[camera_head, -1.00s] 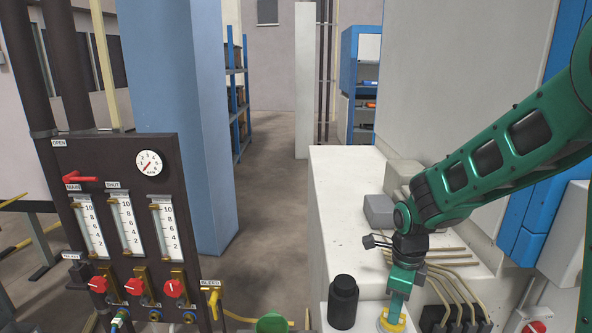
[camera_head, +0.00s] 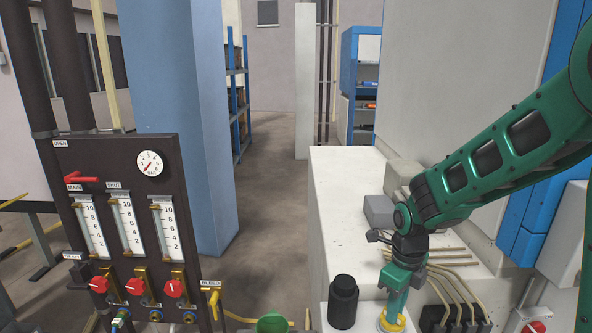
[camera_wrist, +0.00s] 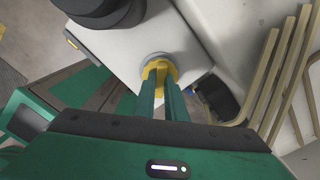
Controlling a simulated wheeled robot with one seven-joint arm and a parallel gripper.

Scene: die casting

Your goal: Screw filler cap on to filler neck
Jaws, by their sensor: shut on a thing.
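The yellow filler cap (camera_head: 391,327) is at the bottom of the head view, below my gripper (camera_head: 393,315). In the wrist view, the cap (camera_wrist: 151,66) sits between and around the fingertips of my gripper (camera_wrist: 159,80), which is shut on it. A pale grey ring, apparently the filler neck (camera_wrist: 157,56), shows around the far edge of the cap on the light top surface. The fingers point down at the cap. How far the cap is seated on the neck is hidden by the cap and fingers.
A black bottle-shaped part (camera_head: 343,302) stands just left of the cap. Several beige pipes (camera_head: 452,283) run close on the right. A grey box (camera_head: 379,212) sits behind on the white machine top (camera_head: 345,190). A gauge panel (camera_head: 120,215) stands at left.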

